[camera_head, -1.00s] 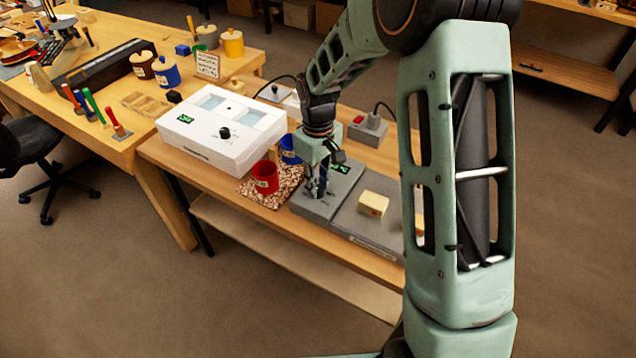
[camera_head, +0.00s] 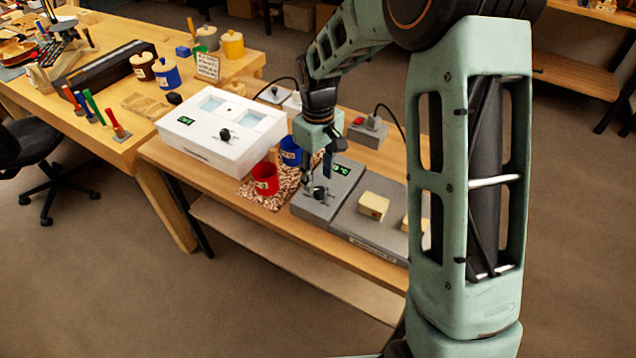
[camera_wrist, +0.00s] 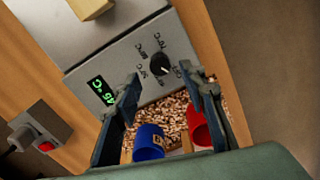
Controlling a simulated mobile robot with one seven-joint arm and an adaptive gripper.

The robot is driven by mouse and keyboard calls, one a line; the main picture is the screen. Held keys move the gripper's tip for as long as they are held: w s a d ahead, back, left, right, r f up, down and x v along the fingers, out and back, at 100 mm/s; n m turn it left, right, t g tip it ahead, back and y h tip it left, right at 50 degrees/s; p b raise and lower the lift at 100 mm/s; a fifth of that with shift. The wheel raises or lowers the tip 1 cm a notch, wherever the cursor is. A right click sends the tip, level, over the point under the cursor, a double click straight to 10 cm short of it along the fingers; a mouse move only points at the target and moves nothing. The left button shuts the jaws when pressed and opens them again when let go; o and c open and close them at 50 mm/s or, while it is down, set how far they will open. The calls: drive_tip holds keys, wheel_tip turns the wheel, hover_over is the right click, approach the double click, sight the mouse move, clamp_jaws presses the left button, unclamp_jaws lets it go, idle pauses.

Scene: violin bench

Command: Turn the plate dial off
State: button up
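The grey plate (camera_head: 343,178) on the low bench has a round black dial (camera_head: 319,192) and a lit green display (camera_head: 341,169). In the wrist view, the dial (camera_wrist: 161,64) has a light pointer mark and printed temperature marks around it, and the display (camera_wrist: 101,90) seems to read 45 °C. My gripper (camera_head: 318,176) is above the dial end of the plate. In the wrist view, its two fingers (camera_wrist: 162,82) are spread apart and empty, with the dial seen between and just beyond their tips. The fingers appear clear of the dial.
A red cup (camera_head: 265,178) and a blue cup (camera_head: 290,151) stand on a speckled mat (camera_head: 249,193) beside the plate. A white box (camera_head: 205,145) with its own knob is further left. A pale block (camera_head: 373,206) sits on the grey surface right of the dial. A grey switch box (camera_head: 368,132) stands behind.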

sight(318, 188)
wheel_tip(318, 188, up, 8)
drive_tip(key=shift+r, duration=0.2)
idle(0.4)
